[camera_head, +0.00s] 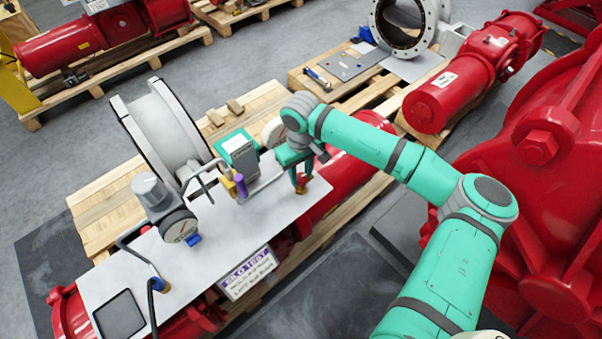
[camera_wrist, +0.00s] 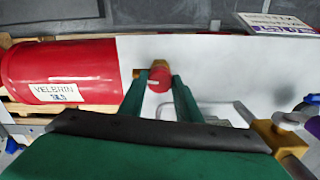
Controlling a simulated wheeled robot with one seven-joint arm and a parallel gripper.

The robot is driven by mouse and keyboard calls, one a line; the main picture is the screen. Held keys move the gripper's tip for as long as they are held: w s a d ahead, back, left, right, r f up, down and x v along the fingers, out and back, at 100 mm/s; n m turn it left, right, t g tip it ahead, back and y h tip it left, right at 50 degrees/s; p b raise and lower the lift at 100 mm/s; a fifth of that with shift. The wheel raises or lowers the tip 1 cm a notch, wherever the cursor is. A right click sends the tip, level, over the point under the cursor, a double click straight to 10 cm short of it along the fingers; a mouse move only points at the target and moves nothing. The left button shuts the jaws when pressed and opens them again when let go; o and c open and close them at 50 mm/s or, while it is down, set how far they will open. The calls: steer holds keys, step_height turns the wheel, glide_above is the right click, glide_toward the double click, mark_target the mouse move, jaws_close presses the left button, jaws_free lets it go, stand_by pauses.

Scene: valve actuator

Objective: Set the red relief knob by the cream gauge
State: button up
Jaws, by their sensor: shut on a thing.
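The red relief knob (camera_wrist: 159,79) shows in the wrist view on a small brass fitting, above the white panel. My gripper (camera_wrist: 160,86) has its two green fingers on either side of the knob and is shut on it. In the head view my gripper (camera_head: 301,183) points down at the right end of the white panel (camera_head: 245,215); its fingers hide most of the knob there. The round gauge (camera_head: 181,228) with a pale dial stands at the left part of the panel. Its reading is too small to tell.
A purple and yellow valve (camera_head: 240,187) and bent tubing stand left of my gripper, near a green-topped grey box (camera_head: 238,150). A printed sign (camera_head: 247,273) hangs at the front edge. A red cylinder (camera_wrist: 55,72) lies beside the panel. A dark tablet (camera_head: 120,315) lies front left.

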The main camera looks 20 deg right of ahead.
mark_target(301, 176)
steer(key=shift+n, duration=1.2)
steer(key=o, duration=1.1)
steer(key=shift+c, duration=0.2)
step_height(301, 176, up, 11)
steer(key=shift+f, duration=0.1)
